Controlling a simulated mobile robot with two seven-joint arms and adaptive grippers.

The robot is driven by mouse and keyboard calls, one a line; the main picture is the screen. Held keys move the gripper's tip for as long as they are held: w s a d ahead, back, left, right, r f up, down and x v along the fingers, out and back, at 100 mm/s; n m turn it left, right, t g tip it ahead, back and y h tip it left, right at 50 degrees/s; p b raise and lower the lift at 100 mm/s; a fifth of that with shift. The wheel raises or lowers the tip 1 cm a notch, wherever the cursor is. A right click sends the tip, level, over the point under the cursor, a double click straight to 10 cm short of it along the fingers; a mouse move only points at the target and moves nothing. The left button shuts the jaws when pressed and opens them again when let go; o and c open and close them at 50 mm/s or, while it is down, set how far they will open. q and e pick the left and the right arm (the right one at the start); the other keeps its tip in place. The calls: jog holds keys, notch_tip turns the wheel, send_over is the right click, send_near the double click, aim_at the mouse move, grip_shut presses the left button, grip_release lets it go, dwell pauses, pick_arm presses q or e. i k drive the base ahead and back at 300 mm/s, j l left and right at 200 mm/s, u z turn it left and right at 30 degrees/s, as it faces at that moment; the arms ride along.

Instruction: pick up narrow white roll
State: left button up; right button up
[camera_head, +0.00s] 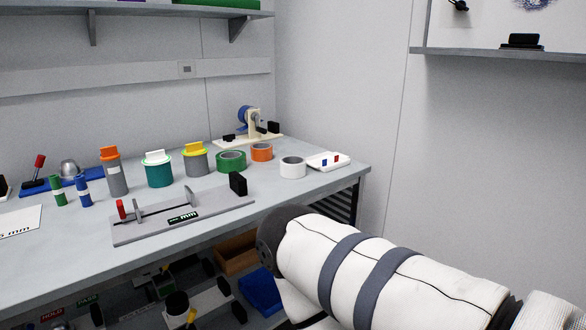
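The white roll (293,172) lies flat on the grey workbench (215,215), near its right end. It is a short ring with a dark hole in its top. Just left of it are an orange roll (262,153) and a green roll (231,163). To its right is a white block with small red and blue parts (329,161). Nothing touches the white roll from above. My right arm, white with grey bands, fills the lower right in front of the bench. Neither gripper shows in the head view.
A grey measuring fixture (184,216) with a black end block lies along the bench front. Several lidded canisters, such as the grey and yellow one (196,161), stand behind it. A cream device (250,126) is at the back. A wall shelf (510,53) is upper right.

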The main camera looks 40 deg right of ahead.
aim_at(292, 167)
jog(key=z, duration=1.3)
jog(key=i+l+z, duration=0.15)
jog(key=i, duration=0.25)
jog(key=i+l+z, duration=0.15)
jog(key=i, duration=0.25)
